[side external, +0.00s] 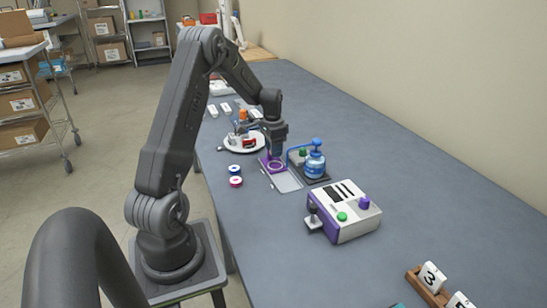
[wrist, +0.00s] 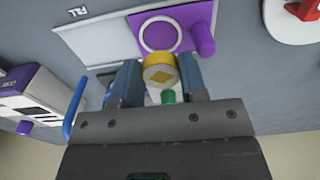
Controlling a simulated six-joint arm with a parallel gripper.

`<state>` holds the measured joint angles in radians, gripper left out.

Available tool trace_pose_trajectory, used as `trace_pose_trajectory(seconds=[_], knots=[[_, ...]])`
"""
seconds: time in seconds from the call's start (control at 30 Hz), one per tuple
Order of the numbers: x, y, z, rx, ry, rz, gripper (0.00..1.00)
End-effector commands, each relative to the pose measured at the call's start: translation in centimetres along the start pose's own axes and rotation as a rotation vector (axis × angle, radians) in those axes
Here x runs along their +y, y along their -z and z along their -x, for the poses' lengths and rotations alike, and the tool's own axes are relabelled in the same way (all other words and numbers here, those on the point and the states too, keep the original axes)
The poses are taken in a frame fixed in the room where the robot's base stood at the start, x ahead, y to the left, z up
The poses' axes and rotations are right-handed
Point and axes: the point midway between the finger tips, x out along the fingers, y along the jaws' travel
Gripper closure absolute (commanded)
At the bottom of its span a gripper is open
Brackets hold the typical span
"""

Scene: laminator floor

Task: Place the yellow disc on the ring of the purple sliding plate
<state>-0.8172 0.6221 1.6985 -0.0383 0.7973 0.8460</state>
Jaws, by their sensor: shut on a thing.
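My gripper (wrist: 160,78) is shut on the yellow disc (wrist: 160,70), which has a diamond mark on its face and sits between the two blue-grey fingers. The purple sliding plate (wrist: 186,22) has a pale ring (wrist: 160,34) and a purple knob (wrist: 204,40). In the wrist view the disc is just below the ring in the picture, overlapping its lower edge; I cannot tell the height between them. In the side view my gripper (side external: 274,148) is above the purple plate (side external: 264,158) and its ring (side external: 275,166); I cannot make out the disc there.
A white and purple machine (side external: 345,217) is nearer the camera. Two small reels, blue (side external: 235,169) and magenta (side external: 236,182), lie to the left. A round white tray (side external: 232,145) with items is behind.

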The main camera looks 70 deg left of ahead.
Motion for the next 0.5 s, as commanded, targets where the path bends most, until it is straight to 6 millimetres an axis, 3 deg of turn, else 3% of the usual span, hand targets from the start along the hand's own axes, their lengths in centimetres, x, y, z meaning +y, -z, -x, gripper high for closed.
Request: trace_pose_trajectory(seconds=[0.23, 0.5], knots=[[0.1, -0.2, -3.4, -0.003, -0.003, 0.000, 0.86], [0.0, -0.2, -3.7, -0.001, -0.001, 0.000, 0.86]])
